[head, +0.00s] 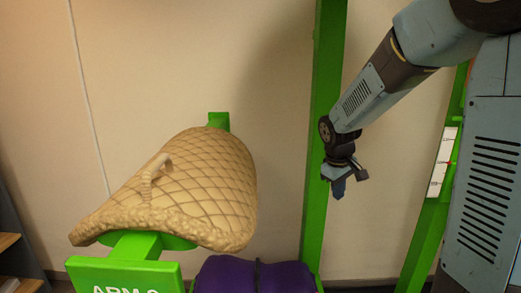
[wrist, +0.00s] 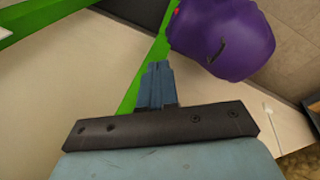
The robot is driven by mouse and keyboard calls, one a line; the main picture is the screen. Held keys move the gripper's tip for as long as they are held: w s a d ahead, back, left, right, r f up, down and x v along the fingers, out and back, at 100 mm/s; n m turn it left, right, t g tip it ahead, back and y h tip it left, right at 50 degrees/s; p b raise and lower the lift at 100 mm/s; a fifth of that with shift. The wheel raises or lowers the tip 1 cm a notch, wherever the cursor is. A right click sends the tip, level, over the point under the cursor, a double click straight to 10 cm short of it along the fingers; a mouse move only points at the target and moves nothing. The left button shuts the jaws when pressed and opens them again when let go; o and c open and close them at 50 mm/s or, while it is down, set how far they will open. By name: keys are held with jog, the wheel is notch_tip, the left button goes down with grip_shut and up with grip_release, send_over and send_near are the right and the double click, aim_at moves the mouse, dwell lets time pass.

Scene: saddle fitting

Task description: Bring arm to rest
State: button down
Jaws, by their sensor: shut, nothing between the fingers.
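My arm reaches in from the upper right in the head view. My gripper (head: 338,188) hangs at its end, pointing down, in front of a green post (head: 326,90). It is shut and holds nothing. In the wrist view my gripper (wrist: 157,66) shows as two blue fingers pressed together, with nothing between them. A tan quilted saddle (head: 190,185) with a strap handle sits on a green stand (head: 135,270) to the left, well apart from my gripper.
A purple padded thing (head: 240,275) lies low beside the stand; a purple thing also shows in the wrist view (wrist: 222,38). A wooden shelf (head: 10,241) stands at the left edge. The wall behind is bare.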

jog(key=s+r+m+t+y, duration=0.1)
jog(key=s+r+m, duration=0.2)
jog(key=s, duration=0.9)
jog(key=s+r+m+t, duration=0.2)
jog(key=s+r, duration=0.6)
jog(key=s, duration=0.4)
jog(key=shift+s+d+r+m+y, duration=0.15)
jog(key=shift+d+r+m+y, duration=0.25)
jog(key=shift+m, duration=0.3)
